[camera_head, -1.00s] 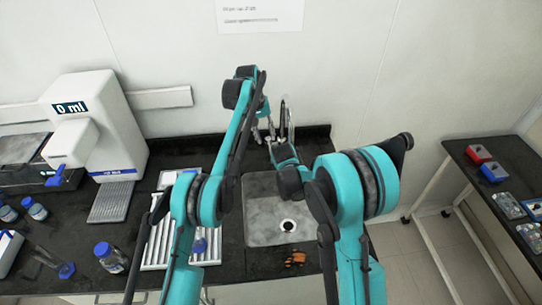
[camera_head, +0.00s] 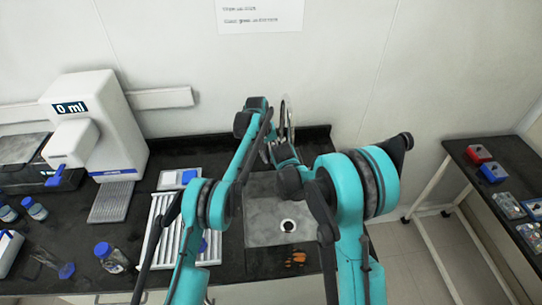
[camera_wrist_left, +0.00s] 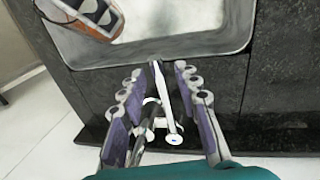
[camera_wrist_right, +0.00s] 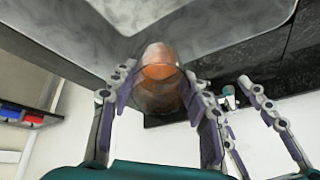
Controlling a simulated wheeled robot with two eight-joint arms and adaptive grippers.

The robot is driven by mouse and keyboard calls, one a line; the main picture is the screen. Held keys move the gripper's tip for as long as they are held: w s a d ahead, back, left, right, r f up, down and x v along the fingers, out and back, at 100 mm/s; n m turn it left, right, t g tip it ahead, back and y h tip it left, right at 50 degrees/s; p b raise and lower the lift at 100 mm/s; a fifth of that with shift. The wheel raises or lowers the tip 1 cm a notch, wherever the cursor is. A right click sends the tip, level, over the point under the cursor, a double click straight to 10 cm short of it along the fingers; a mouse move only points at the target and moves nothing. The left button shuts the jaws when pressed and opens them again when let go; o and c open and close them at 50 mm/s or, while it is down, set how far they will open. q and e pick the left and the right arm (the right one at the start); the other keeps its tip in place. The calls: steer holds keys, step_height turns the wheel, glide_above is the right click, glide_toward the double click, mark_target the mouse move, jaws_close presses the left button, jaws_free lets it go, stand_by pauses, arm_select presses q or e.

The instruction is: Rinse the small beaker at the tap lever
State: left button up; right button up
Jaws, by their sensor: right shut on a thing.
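The small beaker (camera_wrist_right: 160,78) is clear and looks orange inside. My right gripper (camera_wrist_right: 158,105) is shut on it over the sink; both also show at the upper left of the left wrist view, where the beaker (camera_wrist_left: 100,12) is partly cut off. The tap lever (camera_wrist_left: 166,95) is a pale stick between the spread fingers of my left gripper (camera_wrist_left: 162,105). The fingers stand apart on either side, and whether either touches the lever is unclear. In the head view my arms hide both grippers and the beaker; the tap's thin arch (camera_head: 285,118) shows behind them.
The grey sink (camera_head: 262,225) with its drain lies below the arms. An orange patch (camera_head: 295,258) is on the front counter. A ribbed white tray (camera_head: 160,225), a white dispenser (camera_head: 95,115) and blue-capped bottles (camera_head: 108,257) stand left. A side table (camera_head: 500,175) is at right.

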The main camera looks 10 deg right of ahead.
arm_select(q)
jaws_close()
steer(key=shift+w+a+m, duration=0.1)
steer(key=shift+a+m, duration=0.9)
steer(key=shift+a, duration=0.05)
jaws_free()
step_height(320, 180, up, 12)
steer(key=a, duration=0.2)
steer(key=shift+w+a, duration=0.15)
steer(key=shift+f, duration=0.1)
